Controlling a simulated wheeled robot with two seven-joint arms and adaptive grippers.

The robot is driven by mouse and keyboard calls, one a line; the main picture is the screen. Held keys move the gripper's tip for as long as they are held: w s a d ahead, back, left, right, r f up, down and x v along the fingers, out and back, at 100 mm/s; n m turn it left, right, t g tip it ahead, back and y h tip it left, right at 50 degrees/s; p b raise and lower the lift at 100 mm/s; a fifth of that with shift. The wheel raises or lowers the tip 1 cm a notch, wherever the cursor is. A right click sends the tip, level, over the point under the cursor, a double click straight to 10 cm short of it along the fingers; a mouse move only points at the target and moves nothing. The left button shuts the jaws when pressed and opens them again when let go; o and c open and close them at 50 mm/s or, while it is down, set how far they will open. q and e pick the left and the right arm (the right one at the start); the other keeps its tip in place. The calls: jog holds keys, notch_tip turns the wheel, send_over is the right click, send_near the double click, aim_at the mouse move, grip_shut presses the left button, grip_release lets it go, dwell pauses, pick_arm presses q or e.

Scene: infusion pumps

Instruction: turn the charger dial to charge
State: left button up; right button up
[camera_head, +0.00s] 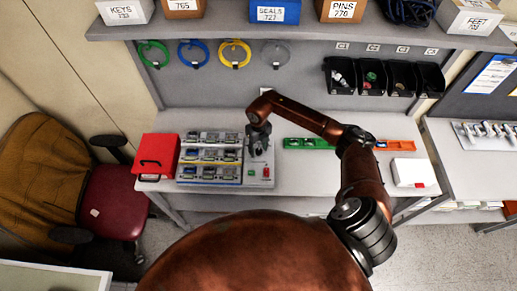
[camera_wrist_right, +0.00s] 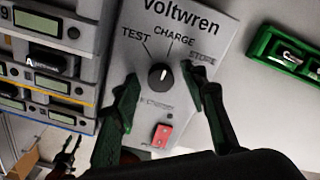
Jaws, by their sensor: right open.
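The charger (camera_head: 259,172) is the grey panel at the right end of the bench unit, and it is marked Voltwren in the right wrist view. Its black round dial (camera_wrist_right: 160,76) has a white mark that points up, roughly toward CHARGE; the exact setting is hard to tell. TEST, CHARGE and STORE are printed around it. My right gripper (camera_head: 258,150) is over the charger. In the right wrist view its open fingers (camera_wrist_right: 160,78) stand on either side of the dial, with gaps visible. My left gripper is not clearly seen.
A red switch (camera_wrist_right: 162,134) is below the dial, near the fingers. Left of the panel are rows of small pumps (camera_head: 208,150) and a red box (camera_head: 158,154). A green tray (camera_head: 308,143) lies to the right. A dark, unclear shape is at the wrist view's lower left.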

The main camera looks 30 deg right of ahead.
aim_at(258, 150)
notch_tip(258, 150, up, 12)
dwell(0.6)
dwell(0.4)
